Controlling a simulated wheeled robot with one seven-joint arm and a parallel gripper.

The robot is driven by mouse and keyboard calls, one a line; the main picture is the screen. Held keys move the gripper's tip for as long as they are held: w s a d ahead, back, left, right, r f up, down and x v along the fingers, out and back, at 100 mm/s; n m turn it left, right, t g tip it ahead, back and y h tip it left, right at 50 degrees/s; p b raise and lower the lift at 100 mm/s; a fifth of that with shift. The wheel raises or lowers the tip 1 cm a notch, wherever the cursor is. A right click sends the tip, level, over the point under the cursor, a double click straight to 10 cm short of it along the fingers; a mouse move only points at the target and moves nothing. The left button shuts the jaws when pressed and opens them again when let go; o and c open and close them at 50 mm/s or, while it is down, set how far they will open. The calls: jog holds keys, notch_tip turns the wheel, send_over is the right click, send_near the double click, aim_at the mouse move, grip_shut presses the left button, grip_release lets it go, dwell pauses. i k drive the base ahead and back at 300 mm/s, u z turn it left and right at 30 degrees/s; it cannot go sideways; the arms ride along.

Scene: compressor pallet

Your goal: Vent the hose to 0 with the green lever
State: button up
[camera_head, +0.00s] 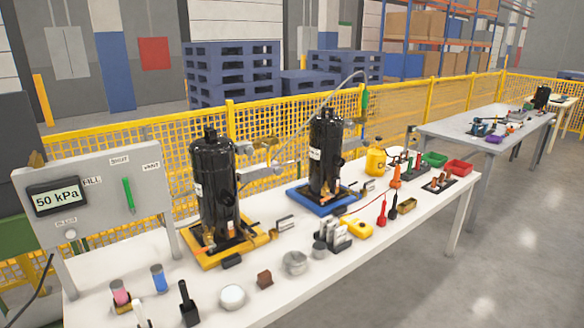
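A grey panel (95,210) stands at the left end of the white table. Its display (57,197) reads 50 kPa. The green lever (129,196) on the panel stands nearly upright, its top end leaning slightly left, towards the middle label (119,160). The FILL label (91,182) is to its left and the VENT label (152,166) is to its upper right. A thin grey hose (345,86) arcs above the rear black compressor; where its ends join is unclear. My gripper is not identifiable in this view.
Two black compressors stand on a yellow tray (262,238) and a blue tray (293,195). Small cylinders, blocks and tools sit along the front of the white table (330,275). A yellow mesh fence (430,97) runs behind. The floor at right (500,240) is clear.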

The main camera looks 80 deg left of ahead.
aim_at(125, 181)
jog(key=u, duration=4.55)
jog(key=i, duration=1.65)
